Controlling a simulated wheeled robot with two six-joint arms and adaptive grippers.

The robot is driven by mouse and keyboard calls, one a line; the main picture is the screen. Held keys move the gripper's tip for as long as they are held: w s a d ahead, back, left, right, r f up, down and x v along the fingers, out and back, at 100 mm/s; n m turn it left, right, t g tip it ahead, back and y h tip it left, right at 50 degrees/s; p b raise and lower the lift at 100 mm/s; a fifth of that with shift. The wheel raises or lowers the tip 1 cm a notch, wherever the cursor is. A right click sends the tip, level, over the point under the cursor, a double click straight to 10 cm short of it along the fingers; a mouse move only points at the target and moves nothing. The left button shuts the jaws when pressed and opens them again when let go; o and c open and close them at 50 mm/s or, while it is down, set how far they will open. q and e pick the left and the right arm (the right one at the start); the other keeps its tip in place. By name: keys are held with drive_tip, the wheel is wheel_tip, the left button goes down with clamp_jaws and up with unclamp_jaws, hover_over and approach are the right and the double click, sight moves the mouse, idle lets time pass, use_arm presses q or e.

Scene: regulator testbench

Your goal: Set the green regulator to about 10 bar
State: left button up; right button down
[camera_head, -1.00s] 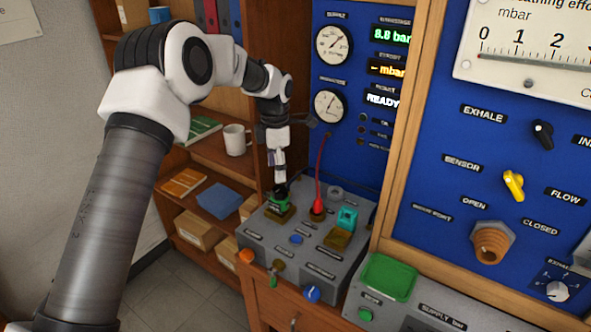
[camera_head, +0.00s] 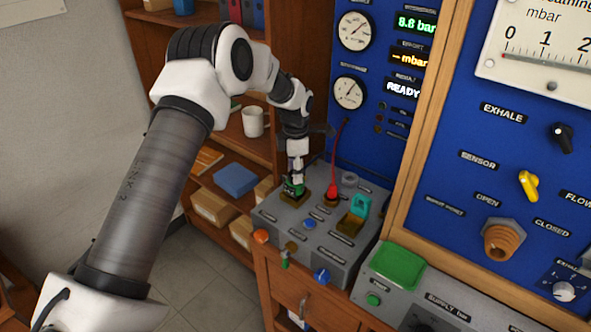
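The green regulator (camera_head: 292,190) is a small green knob on the left of the grey bench box (camera_head: 330,237). My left gripper (camera_head: 296,174) points straight down at its top, with the fingers at or around it. The fingers are too small and overlapped to show whether they grip it. The green pressure readout (camera_head: 415,22) on the blue panel shows about 8.8 bar, its last digit blurred. Two round dial gauges, the upper one (camera_head: 355,31) and the lower one (camera_head: 348,92), are left of the readouts. My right gripper is not in view.
A red plug with a cable (camera_head: 332,191) stands close right of the green regulator, and a teal part (camera_head: 360,206) beyond it. An orange knob (camera_head: 261,236) and a blue knob (camera_head: 321,275) line the front. A shelf with a white mug (camera_head: 253,121) is behind.

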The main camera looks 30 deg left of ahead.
use_arm(q)
drive_tip(key=shift+f, duration=0.1)
drive_tip(key=c, duration=0.3)
drive_tip(key=shift+c, duration=0.2)
drive_tip(key=shift+f+m, duration=0.1)
drive_tip(key=shift+m, duration=0.2)
drive_tip(key=m+p, duration=0.1)
drive_tip(key=m, duration=0.1)
drive_tip(key=shift+m, duration=0.3)
drive_tip(key=m, duration=0.4)
drive_tip(key=shift+s+p, duration=0.1)
drive_tip(key=shift+p, duration=0.2)
drive_tip(key=m, duration=0.5)
drive_tip(key=shift+f+m, duration=0.15)
drive_tip(key=shift+m, duration=0.25)
drive_tip(key=m, duration=0.4)
drive_tip(key=shift+m, duration=0.4)
